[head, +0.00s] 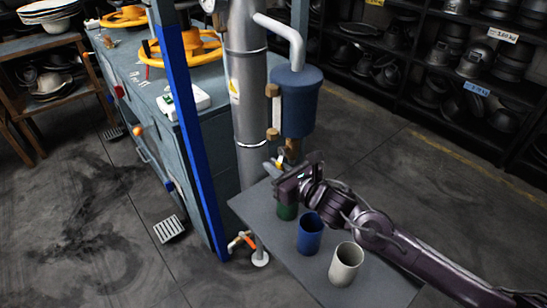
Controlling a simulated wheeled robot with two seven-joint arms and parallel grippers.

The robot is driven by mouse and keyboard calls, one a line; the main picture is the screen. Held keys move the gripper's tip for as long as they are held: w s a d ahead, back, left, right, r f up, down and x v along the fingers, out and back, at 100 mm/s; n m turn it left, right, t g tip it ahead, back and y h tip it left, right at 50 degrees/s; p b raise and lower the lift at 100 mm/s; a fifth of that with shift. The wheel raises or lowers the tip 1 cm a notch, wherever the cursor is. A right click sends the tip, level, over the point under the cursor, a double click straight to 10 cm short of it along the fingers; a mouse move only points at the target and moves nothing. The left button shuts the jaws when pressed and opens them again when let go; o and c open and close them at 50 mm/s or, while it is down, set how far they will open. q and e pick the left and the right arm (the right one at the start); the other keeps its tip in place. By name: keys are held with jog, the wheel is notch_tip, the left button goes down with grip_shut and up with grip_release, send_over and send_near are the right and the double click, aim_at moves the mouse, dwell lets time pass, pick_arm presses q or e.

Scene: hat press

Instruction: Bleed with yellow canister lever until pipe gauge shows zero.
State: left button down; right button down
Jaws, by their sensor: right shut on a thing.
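The blue-grey canister (302,102) hangs beside the tall grey pipe (248,90), joined to it by a bent white pipe at its top. A small yellow lever (280,156) shows below the canister, next to its brass outlet. My right gripper (279,168) is at this lever and shut on it; the gripper's body hides part of the lever. The pipe gauge (208,4) is at the top edge, partly cut off, and its reading cannot be made out. My left gripper is out of view.
A grey shelf (270,225) below the canister bears a green cup (287,211), a blue cup (310,234) and a white cup (346,264). A blue post (190,130) and the press bench with yellow handwheels (190,47) stand left. Dark racks of hat forms line the right.

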jog(key=shift+s+d+r+g+h+p, duration=0.2)
jog(key=shift+r+g+h+p, duration=0.4)
jog(key=shift+p, duration=0.55)
jog(key=g+p, duration=0.1)
jog(key=p, duration=0.1)
jog(key=s+g+h+p, duration=0.1)
jog(key=p, duration=0.1)
jog(key=shift+d+f, duration=0.25)
jog(key=shift+d, duration=0.1)
jog(key=shift+s+g+h+p, duration=0.1)
jog(key=shift+g+h+p, duration=0.25)
jog(key=shift+p, duration=0.25)
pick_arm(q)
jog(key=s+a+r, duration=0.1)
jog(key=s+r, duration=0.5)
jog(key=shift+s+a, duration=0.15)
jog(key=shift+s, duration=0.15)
pick_arm(e)
jog(key=shift+s+d+f+g, duration=0.1)
jog(key=shift+d+f+g, duration=0.05)
jog(key=shift+f+g, duration=0.1)
jog(key=c, duration=1.5)
grip_release()
